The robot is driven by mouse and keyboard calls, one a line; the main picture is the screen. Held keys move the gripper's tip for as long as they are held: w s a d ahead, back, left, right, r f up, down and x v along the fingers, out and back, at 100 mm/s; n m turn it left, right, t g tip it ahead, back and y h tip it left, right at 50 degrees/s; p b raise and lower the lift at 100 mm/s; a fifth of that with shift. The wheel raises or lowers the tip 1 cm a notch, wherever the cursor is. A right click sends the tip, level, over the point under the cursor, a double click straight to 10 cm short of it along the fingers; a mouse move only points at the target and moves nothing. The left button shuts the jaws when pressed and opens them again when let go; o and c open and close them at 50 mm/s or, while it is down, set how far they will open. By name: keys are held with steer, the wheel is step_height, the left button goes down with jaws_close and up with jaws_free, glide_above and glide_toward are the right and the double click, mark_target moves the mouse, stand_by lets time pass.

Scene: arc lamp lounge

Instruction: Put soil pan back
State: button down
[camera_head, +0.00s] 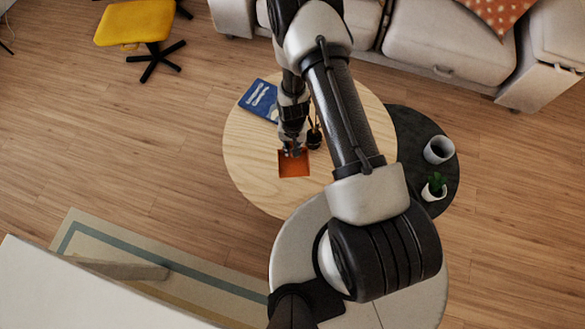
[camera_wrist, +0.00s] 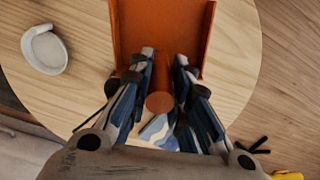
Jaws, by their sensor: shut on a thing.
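The soil pan (camera_head: 294,164) is an orange, open, square-edged pan over the round light-wood table (camera_head: 250,165). In the wrist view its tray (camera_wrist: 160,25) is at the top, with a round handle (camera_wrist: 160,103) running back toward me. My gripper (camera_head: 292,152) is at the pan's near-handle side; in the wrist view its fingers (camera_wrist: 163,65) are closed on both sides of the handle. I cannot tell whether the pan touches the tabletop. The fingers hide part of the handle.
A white dish (camera_wrist: 45,50) shows in the wrist view. A dark side table (camera_head: 415,125) holds a grey cup (camera_head: 438,150) and potted plant (camera_head: 434,187).

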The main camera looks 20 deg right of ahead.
step_height(320, 180, down, 17)
steer(key=b, duration=0.6)
steer(key=shift+f+b, duration=0.2)
steer(key=shift+b, duration=0.2)
steer(key=c, duration=1.5)
jaws_free()
steer(key=shift+r, duration=0.1)
